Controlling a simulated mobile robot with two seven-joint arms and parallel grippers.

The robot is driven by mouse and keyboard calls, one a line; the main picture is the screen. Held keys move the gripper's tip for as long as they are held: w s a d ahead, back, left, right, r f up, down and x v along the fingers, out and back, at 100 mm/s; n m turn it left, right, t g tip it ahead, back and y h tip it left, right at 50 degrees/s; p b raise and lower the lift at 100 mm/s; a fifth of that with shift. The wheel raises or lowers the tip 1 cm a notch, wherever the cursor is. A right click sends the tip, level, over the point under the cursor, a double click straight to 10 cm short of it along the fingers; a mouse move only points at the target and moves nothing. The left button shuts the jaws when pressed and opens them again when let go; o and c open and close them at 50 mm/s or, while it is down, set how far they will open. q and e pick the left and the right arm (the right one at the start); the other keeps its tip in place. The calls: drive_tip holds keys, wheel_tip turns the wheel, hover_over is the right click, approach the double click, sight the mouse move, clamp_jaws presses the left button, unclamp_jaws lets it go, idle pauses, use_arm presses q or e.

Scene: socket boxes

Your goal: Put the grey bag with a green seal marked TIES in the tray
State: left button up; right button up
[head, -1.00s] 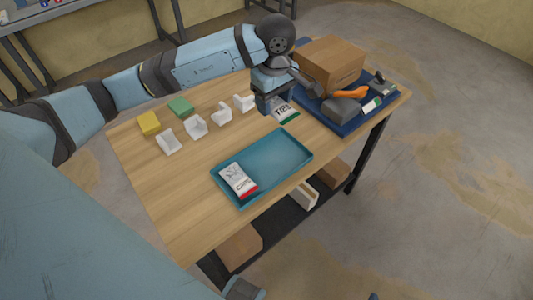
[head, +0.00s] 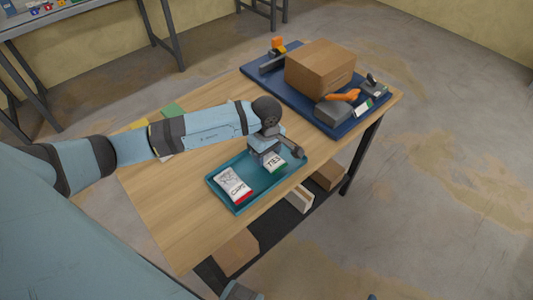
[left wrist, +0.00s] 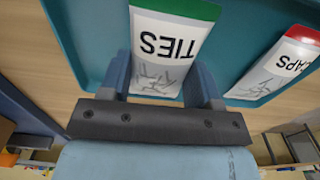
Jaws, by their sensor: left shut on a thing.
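The grey-white bag marked TIES (head: 274,162) has a green seal and is over the right part of the teal tray (head: 242,206). In the left wrist view the TIES bag (left wrist: 167,50) lies between the fingers, with the tray floor around it. My left gripper (head: 266,155) is shut on this bag. I cannot tell whether the bag touches the tray floor. A second bag, marked CAPS with a red seal (head: 233,184), lies in the left part of the tray and also shows in the left wrist view (left wrist: 282,68). My right gripper is not in view.
A blue mat (head: 292,96) at the back right holds a cardboard box (head: 320,66), an orange-handled tool (head: 342,96) and grey items. The table front (head: 180,225) is clear.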

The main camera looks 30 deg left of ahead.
use_arm(q)
drive_tip(key=shift+f, duration=0.3)
drive_tip(key=shift+f+b, duration=0.2)
drive_tip(key=shift+b, duration=0.1)
drive_tip(key=o, duration=1)
drive_tip(key=shift+r, duration=0.15)
